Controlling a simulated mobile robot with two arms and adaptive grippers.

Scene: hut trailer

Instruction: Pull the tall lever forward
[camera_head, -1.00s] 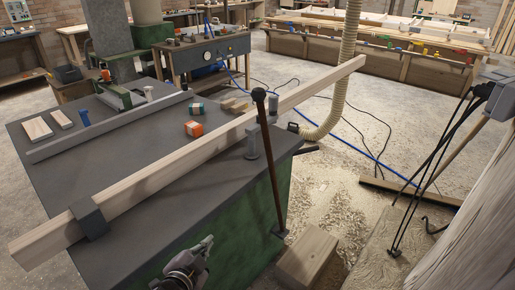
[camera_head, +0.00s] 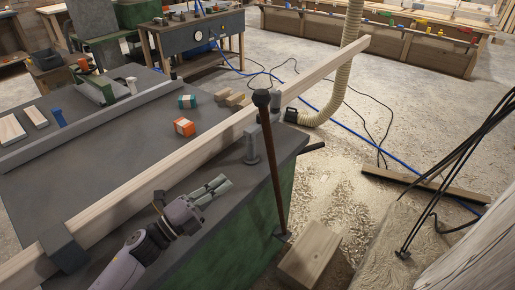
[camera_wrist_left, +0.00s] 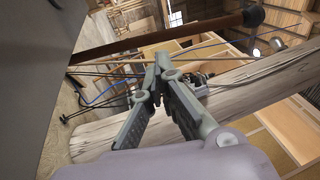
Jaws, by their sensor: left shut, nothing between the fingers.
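The tall lever (camera_head: 274,165) is a thin dark brown rod with a black knob on top. It stands upright, tilted slightly, at the near right corner of the green machine table, its foot near the floor. My left gripper (camera_head: 221,184) is shut and empty, to the left of the lever's upper half and apart from it. In the left wrist view the lever (camera_wrist_left: 155,35) crosses the top with its knob at the right, beyond the closed fingertips (camera_wrist_left: 164,66). My right gripper is not in view.
A long wooden beam (camera_head: 175,170) lies across the dark tabletop (camera_head: 105,150) and overhangs its right side. A grey post (camera_head: 252,146) stands behind the lever. A wooden block (camera_head: 310,254) lies at the lever's foot. Dark cables and a log-like trunk (camera_head: 470,255) are at right.

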